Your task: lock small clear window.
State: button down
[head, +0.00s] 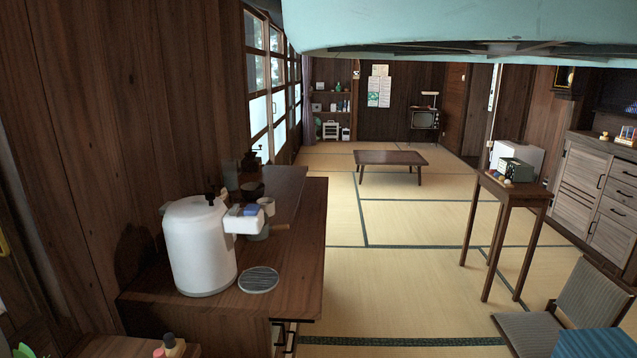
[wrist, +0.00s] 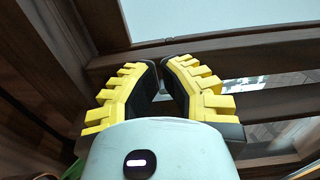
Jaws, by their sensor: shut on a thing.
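My gripper (wrist: 161,80), with yellow ribbed fingers and dark pads, is at a wooden window frame (wrist: 205,47) in the wrist view. Its fingertips are close together and shut on a small dark part at the frame, probably the window's lock. The fingers hide most of that part, so I cannot tell how it is set. A pale pane (wrist: 220,16) lies above the frame's crossbar. A clear pane (wrist: 290,132) below shows grey, tile-like shapes outside. My gripper is not in the head view.
In the head view, a wooden counter (head: 296,260) with a white water pot (head: 198,250) stands along the left wall. Tall windows (head: 268,85) are beyond it. A low table (head: 390,158) and a tall side table (head: 512,188) stand on open tatami (head: 400,290).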

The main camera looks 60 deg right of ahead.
jog(key=v, duration=0.5)
jog(key=shift+s+d+p, duration=0.1)
jog(key=shift+s+p, duration=0.15)
jog(key=shift+p, duration=0.05)
jog(key=c, duration=1.7)
grip_release()
jog(key=r+m+p, duration=0.1)
jog(key=p, duration=0.3)
jog(key=shift+r, duration=0.4)
grip_shut()
jog(key=w+a+r+m+p, duration=0.2)
jog(key=w+m+p, duration=0.3)
jog(key=p, duration=0.1)
jog(key=shift+w+a, duration=0.25)
jog(key=shift+w, duration=0.1)
jog(key=shift+w+d+f+b, duration=0.1)
jog(key=shift+d+f+b, duration=0.1)
jog(key=shift+f+b, duration=0.35)
